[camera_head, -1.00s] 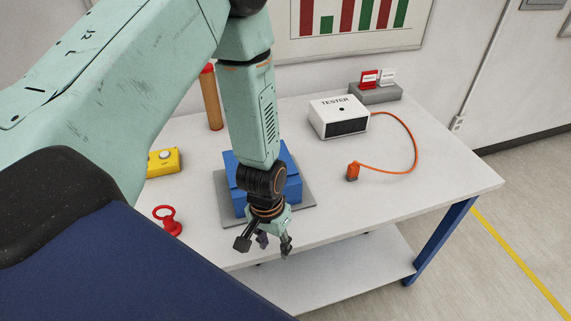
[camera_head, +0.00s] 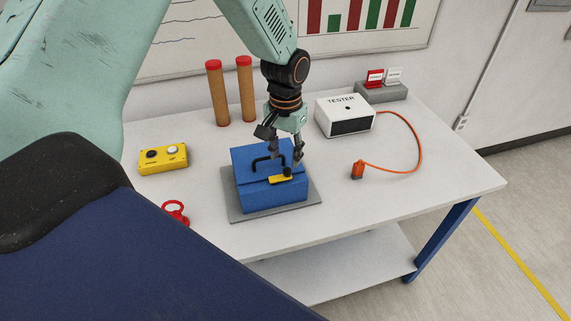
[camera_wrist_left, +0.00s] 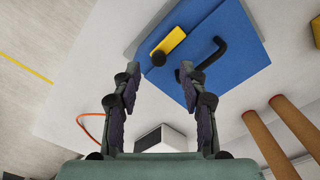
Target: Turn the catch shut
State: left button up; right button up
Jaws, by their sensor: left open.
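A blue box (camera_head: 268,196) with a lid sits on a grey mat (camera_head: 314,206). The yellow catch (camera_head: 279,180) with a black knob (camera_head: 288,171) lies across the front upper edge of the box. A black handle (camera_head: 262,160) stands on the lid behind it. My left gripper (camera_head: 285,160) is open and points down over the lid, near the knob. In the left wrist view, the yellow catch (camera_wrist_left: 173,41) and knob (camera_wrist_left: 158,58) show just beyond the open fingertips, and the handle is to their right. I cannot tell whether the fingers touch the knob. My right gripper is out of view.
A white tester (camera_head: 344,118) with an orange cable and plug (camera_head: 357,170) stands right of the box. Two brown cylinders with red tops (camera_head: 217,95) stand behind. A yellow button box (camera_head: 163,159) and a red ring-shaped piece (camera_head: 176,212) lie left.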

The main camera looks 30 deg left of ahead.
aim_at(287, 170)
pick_arm(q)
jog(key=f, duration=0.4)
jog(key=shift+w+d, duration=0.2)
jog(key=shift+w, duration=0.05)
jog(key=shift+a+f, duration=0.1)
jog(key=shift+f, duration=0.3)
jog(key=shift+s, duration=0.15)
jog(key=shift+r, duration=0.1)
jog(key=c, duration=0.5)
grip_shut()
